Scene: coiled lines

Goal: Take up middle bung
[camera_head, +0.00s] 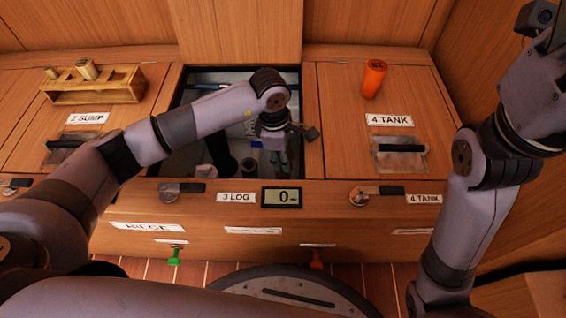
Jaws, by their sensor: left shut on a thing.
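My left arm reaches from the left into the open middle well (190,165) in the wooden deck. My left gripper (281,160) points down inside it, near its right wall, and is shut. What it grips appears to be the middle bung, but it is small, dark and mostly hidden by the fingers, so I cannot make out its shape. My right arm stands up at the right edge, and its gripper is outside the picture.
A wooden rack (68,98) with pale plugs (87,69) stands on the left lid. An orange cup (374,79) stands on the shut right lid (340,115). A display (282,197) is on the front ledge. Dark upright cylinders (249,167) stand in the well.

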